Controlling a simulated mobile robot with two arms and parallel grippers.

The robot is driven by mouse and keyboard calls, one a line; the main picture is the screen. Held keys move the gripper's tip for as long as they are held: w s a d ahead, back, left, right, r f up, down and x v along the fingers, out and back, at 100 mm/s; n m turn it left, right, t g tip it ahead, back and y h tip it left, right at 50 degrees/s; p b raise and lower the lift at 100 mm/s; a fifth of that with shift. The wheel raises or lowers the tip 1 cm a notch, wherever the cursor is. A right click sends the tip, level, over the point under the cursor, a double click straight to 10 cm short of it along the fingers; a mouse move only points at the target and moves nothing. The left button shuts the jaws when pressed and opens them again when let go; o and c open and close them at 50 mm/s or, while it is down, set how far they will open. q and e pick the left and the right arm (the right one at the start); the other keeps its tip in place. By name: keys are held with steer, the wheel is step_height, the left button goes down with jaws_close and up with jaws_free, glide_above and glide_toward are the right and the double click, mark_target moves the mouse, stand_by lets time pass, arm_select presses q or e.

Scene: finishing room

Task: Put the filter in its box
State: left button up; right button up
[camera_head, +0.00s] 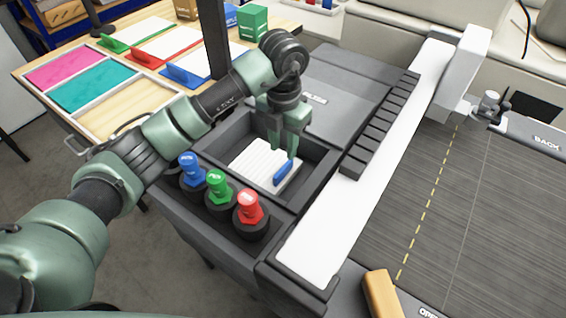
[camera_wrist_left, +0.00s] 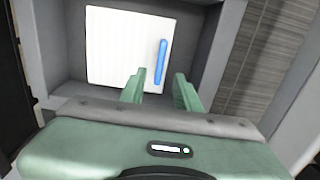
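The filter (camera_head: 252,166) is a white pleated square with a blue handle (camera_head: 283,173) along its right side. It lies flat in a dark open box (camera_head: 318,160) set into the grey machine. In the left wrist view the white filter (camera_wrist_left: 120,45) and its blue handle (camera_wrist_left: 161,62) are fully in sight inside the grey-walled box. My left gripper (camera_head: 287,152) points down over the box, above the handle. In the left wrist view its fingers (camera_wrist_left: 160,88) are apart, with the handle lined up between them and beyond their tips. Whether they touch it is unclear. My right gripper is not in view.
A white rail (camera_head: 365,165) and a wide dark bed (camera_head: 470,220) lie to the right.

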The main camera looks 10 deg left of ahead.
arm_select(q)
steer(key=shift+r, duration=1.7)
